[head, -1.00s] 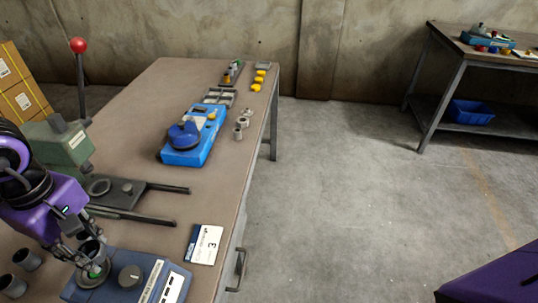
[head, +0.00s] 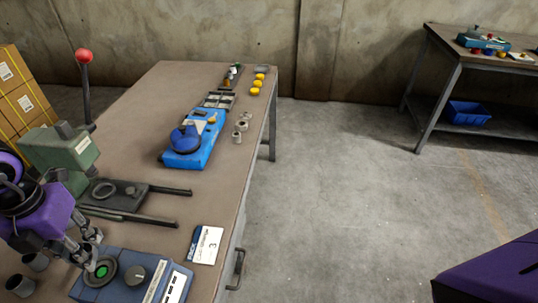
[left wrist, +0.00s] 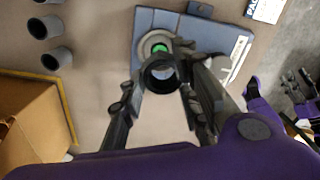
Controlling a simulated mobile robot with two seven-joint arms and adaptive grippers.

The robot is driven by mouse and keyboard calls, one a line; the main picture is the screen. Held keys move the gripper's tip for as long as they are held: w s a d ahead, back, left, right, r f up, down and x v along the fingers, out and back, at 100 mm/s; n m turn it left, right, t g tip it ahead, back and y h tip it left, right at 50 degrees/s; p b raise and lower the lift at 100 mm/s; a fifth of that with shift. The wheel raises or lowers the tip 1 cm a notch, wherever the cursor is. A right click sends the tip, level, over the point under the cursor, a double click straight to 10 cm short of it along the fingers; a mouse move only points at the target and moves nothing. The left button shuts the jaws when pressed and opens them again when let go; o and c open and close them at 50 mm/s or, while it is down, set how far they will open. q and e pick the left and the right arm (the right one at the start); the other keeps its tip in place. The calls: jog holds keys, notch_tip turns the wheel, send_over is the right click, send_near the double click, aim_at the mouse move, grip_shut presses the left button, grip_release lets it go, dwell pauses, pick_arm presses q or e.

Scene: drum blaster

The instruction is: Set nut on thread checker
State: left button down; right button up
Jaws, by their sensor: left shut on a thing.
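The thread checker (head: 128,276) is a blue-grey box at the bottom of the head view, with a dark knob and a round seat lit green (head: 101,271). It also shows in the left wrist view (left wrist: 148,22). My left gripper (head: 86,247) is just behind and left of the seat. It is shut on a grey ring-shaped nut (left wrist: 160,74), seen end-on between the fingertips in the left wrist view. There the nut overlaps the near edge of the seat. The fingers partly hide it in the head view, and its height above the checker is unclear.
Grey nuts (head: 35,261) stand left of the checker. A green press with a red-knobbed lever (head: 84,56) is behind them. A white card (head: 206,245) lies right of the checker. A blue device (head: 195,140) sits farther back. A cardboard box (left wrist: 28,125) shows in the left wrist view.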

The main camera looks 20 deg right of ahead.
pick_arm(q)
jog(key=shift+a+f+n+b, duration=0.15)
jog(key=shift+f+n+b, duration=1.15)
jog(key=shift+f, duration=1.35)
jog(key=shift+w+f+b, duration=0.1)
jog(key=shift+f+b, duration=0.2)
pick_arm(e)
jog(key=f, duration=0.1)
jog(key=s+f, duration=0.1)
jog(key=f, duration=0.1)
pick_arm(q)
jog(key=shift+f, duration=0.6)
pick_arm(e)
jog(key=shift+s+f, duration=0.35)
jog(key=shift+f, duration=0.05)
pick_arm(q)
jog(key=c, duration=1.6)
grip_release()
